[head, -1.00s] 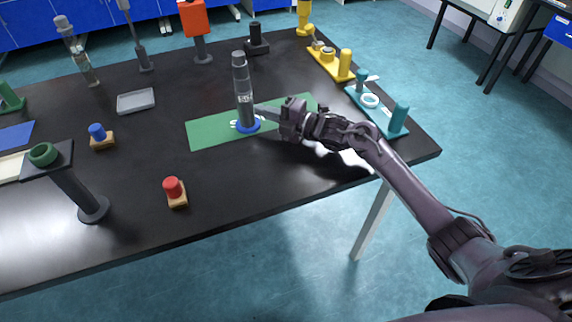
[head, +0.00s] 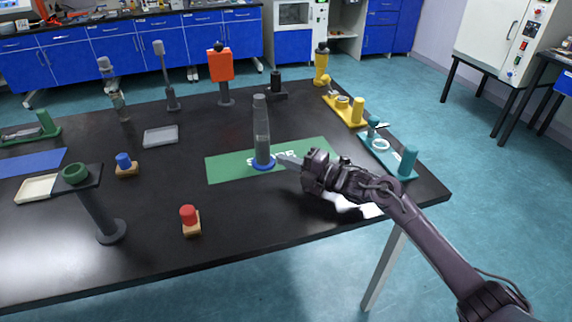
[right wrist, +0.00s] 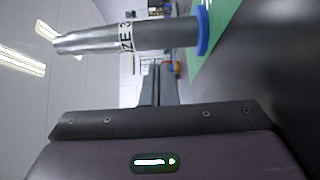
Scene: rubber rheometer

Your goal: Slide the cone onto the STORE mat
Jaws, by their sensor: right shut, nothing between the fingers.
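The cone (head: 261,132) is a tall, clear grey tapered piece with a blue ring base (head: 263,164). It stands upright on the green STORE mat (head: 225,170), near the mat's middle, and covers part of the lettering. In the right wrist view the cone (right wrist: 150,37) lies sideways across the top, with "SIZE 3" printed on it. My right gripper (head: 281,158) is shut and empty, low and just right of the cone's base. Its fingers (right wrist: 158,75) also show in the right wrist view; I cannot tell whether they touch the cone. My left gripper is not in view.
A red-topped block (head: 190,222) and a blue-topped block (head: 126,166) stand left of the mat. A dark stand with a green ring (head: 76,174) is front left. A teal tray (head: 400,165) and yellow tray (head: 345,113) lie right of and behind the mat.

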